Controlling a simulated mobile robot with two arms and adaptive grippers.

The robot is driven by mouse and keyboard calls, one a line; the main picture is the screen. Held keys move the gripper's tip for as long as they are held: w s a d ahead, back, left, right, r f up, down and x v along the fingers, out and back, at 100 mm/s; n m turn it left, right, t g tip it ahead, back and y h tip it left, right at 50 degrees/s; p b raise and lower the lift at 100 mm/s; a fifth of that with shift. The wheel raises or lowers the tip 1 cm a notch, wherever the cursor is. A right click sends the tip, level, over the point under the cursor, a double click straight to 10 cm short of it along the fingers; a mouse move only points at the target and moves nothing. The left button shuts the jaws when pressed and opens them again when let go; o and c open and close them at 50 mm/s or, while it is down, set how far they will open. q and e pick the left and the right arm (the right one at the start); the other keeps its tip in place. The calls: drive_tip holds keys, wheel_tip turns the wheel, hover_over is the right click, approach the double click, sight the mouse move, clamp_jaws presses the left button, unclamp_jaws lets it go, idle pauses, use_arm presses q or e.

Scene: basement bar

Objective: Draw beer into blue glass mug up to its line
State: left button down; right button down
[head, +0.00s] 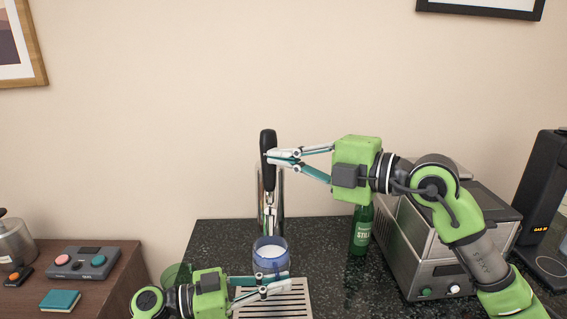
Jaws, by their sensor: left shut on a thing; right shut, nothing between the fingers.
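The blue glass mug (259,259) is upright under the beer tap (270,222), above the slatted drip tray (297,305). White content, like foam, shows inside it; I cannot make out the line. My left gripper (277,287) is shut on the mug low down, and its fingers cover part of the mug's lower side. The tap's black handle (268,142) stands about upright. My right gripper (270,156) is shut and empty, its fingertips at the handle. I cannot tell whether they touch it. The spout opening is hard to see.
A green bottle (361,238) stands right of the tap, next to a metal machine (420,262). A black appliance (543,190) is at the far right. A green object (175,274) is behind my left gripper. A lower brown surface at left holds a control box (82,262) and a teal book (60,300).

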use_arm(q)
drive_tip(key=shift+r, duration=0.1)
use_arm(e)
drive_tip(key=shift+w+r+m+g+h, duration=0.1)
drive_tip(key=shift+w+m+g+h, duration=0.35)
drive_tip(key=shift+w+m, duration=0.5)
drive_tip(key=shift+w+m+g+h, duration=0.35)
drive_tip(key=shift+w+m+g, duration=0.15)
drive_tip(key=shift+w, duration=0.75)
use_arm(q)
drive_tip(key=shift+w, duration=0.1)
use_arm(e)
drive_tip(key=s+r, duration=0.1)
drive_tip(key=s, duration=0.1)
drive_tip(key=s+d+r, duration=0.1)
drive_tip(key=shift+s+d, duration=0.15)
drive_tip(key=shift+s, duration=0.2)
drive_tip(key=v, duration=0.9)
drive_tip(key=shift+s+d, duration=0.2)
drive_tip(key=shift+f, duration=0.1)
use_arm(q)
drive_tip(key=s+d, duration=0.8)
drive_tip(key=s, duration=0.2)
drive_tip(key=shift+d, duration=0.2)
use_arm(e)
drive_tip(key=shift+f, duration=0.25)
idle(0.7)
